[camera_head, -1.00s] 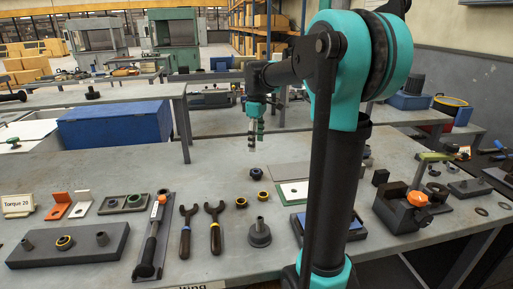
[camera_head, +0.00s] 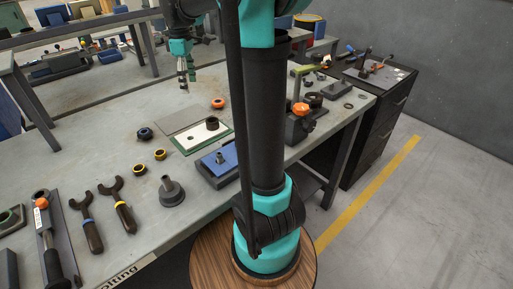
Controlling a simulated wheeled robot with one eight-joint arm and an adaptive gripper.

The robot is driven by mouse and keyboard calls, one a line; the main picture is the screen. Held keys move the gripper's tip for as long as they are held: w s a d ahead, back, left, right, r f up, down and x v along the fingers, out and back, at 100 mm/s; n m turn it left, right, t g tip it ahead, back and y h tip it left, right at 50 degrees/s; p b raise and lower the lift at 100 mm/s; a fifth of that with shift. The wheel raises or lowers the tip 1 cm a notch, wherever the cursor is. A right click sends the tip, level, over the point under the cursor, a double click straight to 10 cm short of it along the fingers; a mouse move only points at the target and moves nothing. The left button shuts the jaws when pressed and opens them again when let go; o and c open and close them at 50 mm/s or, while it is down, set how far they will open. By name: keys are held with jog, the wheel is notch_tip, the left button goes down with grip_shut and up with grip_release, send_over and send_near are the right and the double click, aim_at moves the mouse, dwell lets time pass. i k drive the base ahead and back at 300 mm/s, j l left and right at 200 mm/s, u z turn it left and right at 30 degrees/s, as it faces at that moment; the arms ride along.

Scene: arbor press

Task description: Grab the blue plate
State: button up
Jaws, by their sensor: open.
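The blue plate (camera_head: 229,155) lies at the front edge of the workbench, on or in a dark grey block (camera_head: 214,181). A small metal stud (camera_head: 220,158) stands up from it. My upright arm link passes close to its right side and may hide part of it. My gripper (camera_head: 187,82) hangs fingers-down above the far part of the bench, well beyond the blue plate, open and empty.
A green-edged white plate (camera_head: 190,142) with a dark ring (camera_head: 212,123) lies behind the blue plate. A grey flanged post (camera_head: 171,190) stands to the left. An orange-knobbed fixture (camera_head: 299,122) is to the right. Bare bench lies around my gripper.

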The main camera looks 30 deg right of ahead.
aim_at(229, 152)
jog(key=z, duration=0.25)
jog(key=k+l+u, duration=0.1)
jog(key=k, duration=0.3)
jog(key=k+l, duration=0.25)
jog(key=k, duration=0.2)
jog(key=i+u, duration=0.05)
